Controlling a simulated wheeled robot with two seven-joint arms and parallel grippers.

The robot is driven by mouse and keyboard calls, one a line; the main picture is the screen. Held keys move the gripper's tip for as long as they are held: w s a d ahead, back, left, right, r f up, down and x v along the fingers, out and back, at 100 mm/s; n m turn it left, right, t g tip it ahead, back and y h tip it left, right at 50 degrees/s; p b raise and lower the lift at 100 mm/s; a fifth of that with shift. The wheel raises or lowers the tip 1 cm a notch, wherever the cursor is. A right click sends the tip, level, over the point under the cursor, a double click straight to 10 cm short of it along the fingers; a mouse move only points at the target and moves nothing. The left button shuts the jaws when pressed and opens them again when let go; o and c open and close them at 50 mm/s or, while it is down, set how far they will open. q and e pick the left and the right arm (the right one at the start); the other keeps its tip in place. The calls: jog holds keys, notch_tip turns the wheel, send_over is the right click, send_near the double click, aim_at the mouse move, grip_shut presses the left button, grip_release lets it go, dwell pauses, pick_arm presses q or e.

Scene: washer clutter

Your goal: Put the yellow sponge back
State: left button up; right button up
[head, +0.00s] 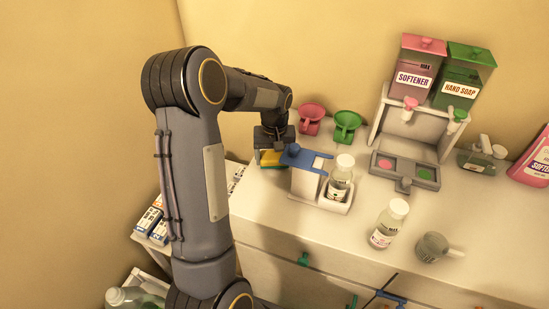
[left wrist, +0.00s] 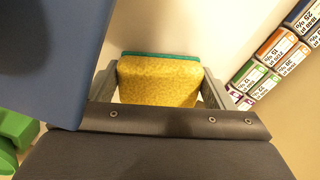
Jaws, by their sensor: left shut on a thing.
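The yellow sponge (head: 270,158) with a green side is at the left end of the white counter, just below my left gripper (head: 272,146). In the left wrist view the sponge (left wrist: 158,82) sits between the two fingers of the left gripper (left wrist: 160,95), and they are shut on it. Its green layer shows along the far edge. The gripper hides part of the sponge in the head view, and I cannot tell whether it touches the counter. My right gripper is not in view.
A white holder with a blue top (head: 303,157) stands close on the right of the sponge. Pink (head: 311,117) and green (head: 347,125) funnels are behind. A clear bottle (head: 340,180), another bottle (head: 389,222), a grey mug (head: 433,246) and the dispenser stand (head: 405,155) are farther right. Small boxes (head: 150,222) are left, below.

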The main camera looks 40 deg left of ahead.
aim_at(275, 157)
pick_arm(q)
jog(key=shift+f, duration=0.45)
jog(key=shift+f, duration=0.1)
jog(key=o, duration=1)
jog(key=shift+c, duration=0.2)
jog(key=shift+r, duration=0.35)
notch_tip(275, 157, up, 12)
jog(key=shift+f, duration=0.2)
